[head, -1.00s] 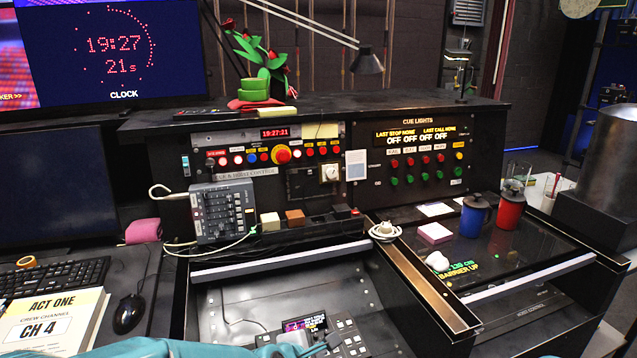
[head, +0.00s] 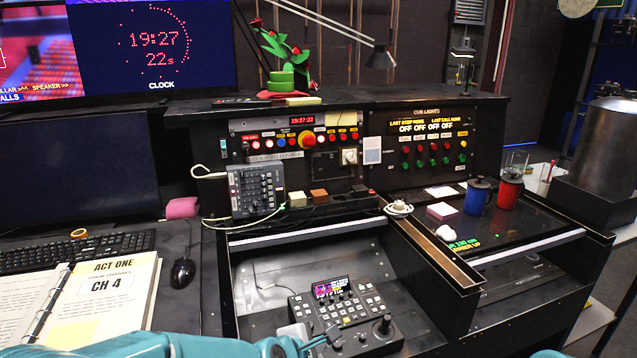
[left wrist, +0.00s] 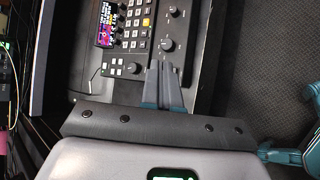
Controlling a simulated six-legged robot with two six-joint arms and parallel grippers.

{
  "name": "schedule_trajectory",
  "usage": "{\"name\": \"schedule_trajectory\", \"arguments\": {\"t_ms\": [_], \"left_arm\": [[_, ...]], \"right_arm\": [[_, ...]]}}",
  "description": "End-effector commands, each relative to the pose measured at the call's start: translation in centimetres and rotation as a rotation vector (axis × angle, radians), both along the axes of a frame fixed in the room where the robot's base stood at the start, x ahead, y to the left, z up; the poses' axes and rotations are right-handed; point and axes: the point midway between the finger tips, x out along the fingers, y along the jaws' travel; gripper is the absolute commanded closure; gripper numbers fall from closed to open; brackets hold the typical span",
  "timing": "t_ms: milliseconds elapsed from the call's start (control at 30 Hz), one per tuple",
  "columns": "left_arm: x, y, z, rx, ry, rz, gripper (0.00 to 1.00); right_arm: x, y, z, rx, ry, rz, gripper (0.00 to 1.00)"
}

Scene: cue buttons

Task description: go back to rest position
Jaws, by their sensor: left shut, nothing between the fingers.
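My left gripper (head: 322,338) comes in at the bottom of the head view on its teal arm, beside the front left of the switcher console (head: 345,312). In the left wrist view its two grey fingers (left wrist: 163,68) lie close together with nothing between them. They point toward the console's knobs, and I cannot tell how far above it they are. My right gripper is not in view. The cue lights panel (head: 430,150) has rows of red and green buttons and reads OFF several times.
A grey mixer box (head: 256,190) leans on the desk front with a cable. A binder (head: 105,290), keyboard (head: 75,252) and mouse (head: 182,272) lie left. A blue mug (head: 477,197), red mug (head: 509,190) and pink note pad (head: 442,211) stand on the right surface.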

Motion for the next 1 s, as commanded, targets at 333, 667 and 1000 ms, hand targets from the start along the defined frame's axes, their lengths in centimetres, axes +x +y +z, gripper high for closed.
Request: {"name": "schedule_trajectory", "arguments": {"t_ms": [333, 667, 1000], "left_arm": [[-2.8, 3.3, -6.8, 0.247, 0.031, -0.19, 1.0], [-12.3, 8.5, -16.1, 0.561, 0.087, -0.642, 1.0], [-27.6, 11.4, -21.2, 0.669, 0.019, -1.314, 1.0]], "right_arm": [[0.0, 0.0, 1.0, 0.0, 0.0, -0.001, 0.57], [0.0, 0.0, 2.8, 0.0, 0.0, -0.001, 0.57], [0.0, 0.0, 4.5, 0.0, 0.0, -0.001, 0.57]]}}
